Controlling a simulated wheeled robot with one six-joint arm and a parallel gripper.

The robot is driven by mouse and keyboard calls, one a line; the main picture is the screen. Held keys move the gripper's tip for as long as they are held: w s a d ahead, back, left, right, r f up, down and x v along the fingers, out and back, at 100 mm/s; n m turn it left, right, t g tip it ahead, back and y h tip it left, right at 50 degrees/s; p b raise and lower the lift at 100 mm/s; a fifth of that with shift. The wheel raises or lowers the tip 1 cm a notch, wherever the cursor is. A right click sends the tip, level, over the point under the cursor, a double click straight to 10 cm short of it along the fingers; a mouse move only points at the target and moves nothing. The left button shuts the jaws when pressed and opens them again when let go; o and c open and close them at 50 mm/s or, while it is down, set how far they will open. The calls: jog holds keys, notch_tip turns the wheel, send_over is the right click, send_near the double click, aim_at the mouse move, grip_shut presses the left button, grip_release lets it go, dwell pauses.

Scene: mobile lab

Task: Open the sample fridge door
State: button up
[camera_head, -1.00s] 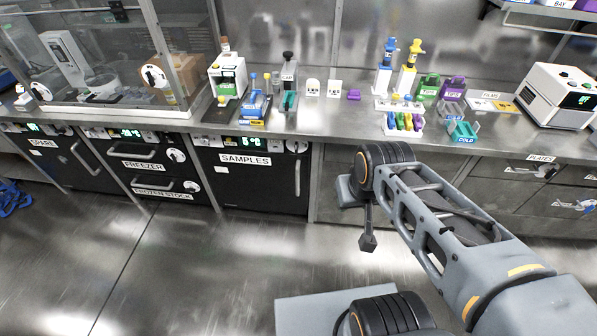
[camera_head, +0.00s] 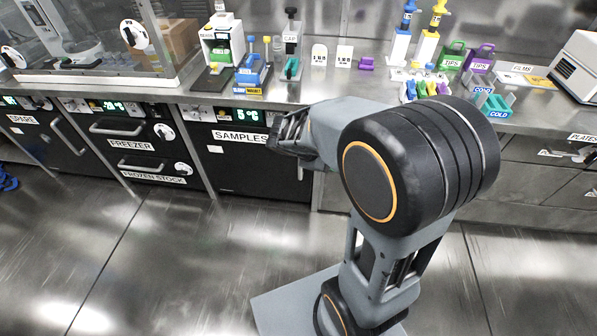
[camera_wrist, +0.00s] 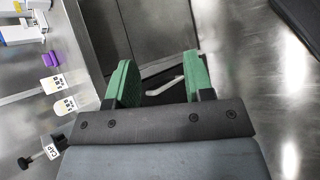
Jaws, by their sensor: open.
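The sample fridge (camera_head: 245,172) is a black door under the bench, marked SAMPLES and shut. Its pale upright handle (camera_head: 300,172) is near the door's right edge, its upper part hidden behind my gripper. My gripper (camera_head: 284,132) is in front of the upper right of the door, covering the end of the label. In the wrist view my gripper (camera_wrist: 158,72) shows two green fingers spread apart with nothing held. A pale bar, likely the handle (camera_wrist: 164,86), shows between the fingers in the picture. I cannot tell whether they touch it.
The freezer (camera_head: 128,146) with its drawers is left of the fridge. The bench (camera_head: 215,92) above bears a blue rack, a CAP stand (camera_head: 291,45) and several coloured items. Drawers marked PLATES are at the right. The floor (camera_head: 150,250) in front is clear.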

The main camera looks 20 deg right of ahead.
jog(key=w+a+f+n+t+h+b, duration=0.1)
jog(key=w+a+f+n+t+b, duration=0.1)
jog(key=w+f+n+t+b, duration=1.05)
jog(key=w+a+f+n+t+h+b, duration=0.1)
jog(key=w+a+f+n+h+b, duration=0.45)
jog(key=f, duration=1.35)
jog(key=w+d+n+y+b, duration=0.1)
jog(key=w+d+y+b, duration=0.2)
jog(key=w+d, duration=0.8)
jog(key=shift+w+d+f+y, duration=0.15)
jog(key=shift+w+y, duration=0.4)
jog(key=shift+w, duration=0.6)
grip_shut()
